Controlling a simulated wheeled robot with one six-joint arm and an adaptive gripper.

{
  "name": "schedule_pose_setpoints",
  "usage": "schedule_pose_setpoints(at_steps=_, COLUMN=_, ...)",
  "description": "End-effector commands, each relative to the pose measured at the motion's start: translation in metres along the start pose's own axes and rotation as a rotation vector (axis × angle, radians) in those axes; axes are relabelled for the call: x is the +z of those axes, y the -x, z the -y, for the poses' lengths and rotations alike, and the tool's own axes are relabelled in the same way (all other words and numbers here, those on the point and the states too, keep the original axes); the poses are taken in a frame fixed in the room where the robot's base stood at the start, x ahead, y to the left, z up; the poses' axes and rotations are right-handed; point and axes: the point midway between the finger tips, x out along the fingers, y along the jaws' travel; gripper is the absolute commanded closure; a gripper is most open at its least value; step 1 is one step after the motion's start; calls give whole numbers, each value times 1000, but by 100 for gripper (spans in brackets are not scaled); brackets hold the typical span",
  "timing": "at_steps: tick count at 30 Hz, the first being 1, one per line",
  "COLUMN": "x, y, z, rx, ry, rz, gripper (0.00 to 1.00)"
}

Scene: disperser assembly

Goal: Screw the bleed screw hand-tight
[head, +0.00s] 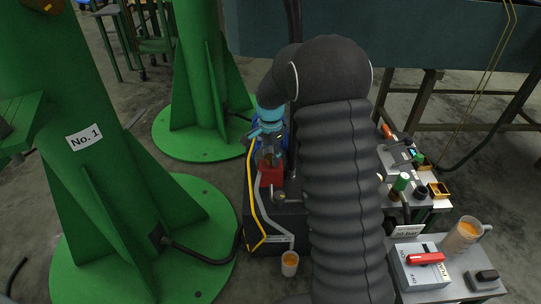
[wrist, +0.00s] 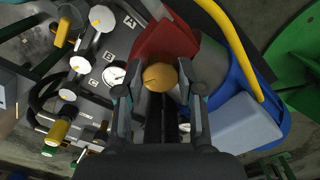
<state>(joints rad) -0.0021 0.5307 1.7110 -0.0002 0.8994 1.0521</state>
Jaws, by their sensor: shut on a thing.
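The bleed screw shows in the wrist view as a round brass-coloured head (wrist: 160,77), between the two fingertips of my gripper (wrist: 160,90). The fingers are shut on it from both sides. Just beyond it is a red block (wrist: 160,38), which it overlaps in this view. In the head view my gripper (head: 270,155) points down above the same red block (head: 271,175) on the dark machine. The screw is not clear there. Its thread is hidden, so I cannot tell how deep it sits.
A panel with gauges (wrist: 113,74) and yellow-handled valves lies left in the wrist view. Green columns (head: 110,190) stand left in the head view; a cluttered side table (head: 455,270) is at right.

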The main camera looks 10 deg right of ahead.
Motion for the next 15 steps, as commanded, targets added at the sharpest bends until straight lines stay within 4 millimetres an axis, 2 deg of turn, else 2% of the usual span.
schedule_pose_setpoints(at_steps=3, x=2, y=-2, z=-1, rx=5, ry=0, rz=5, gripper=97)
schedule_pose_setpoints(at_steps=4, x=2, y=-2, z=-1, rx=5, ry=0, rz=5, gripper=58)
schedule_pose_setpoints(at_steps=6, x=2, y=-2, z=-1, rx=4, ry=0, rz=5, gripper=40)
schedule_pose_setpoints(at_steps=7, x=2, y=-2, z=-1, rx=4, ry=0, rz=4, gripper=37)
schedule_pose_setpoints(at_steps=15, x=0, y=0, z=-1, rx=1, ry=-2, rz=2, gripper=37)
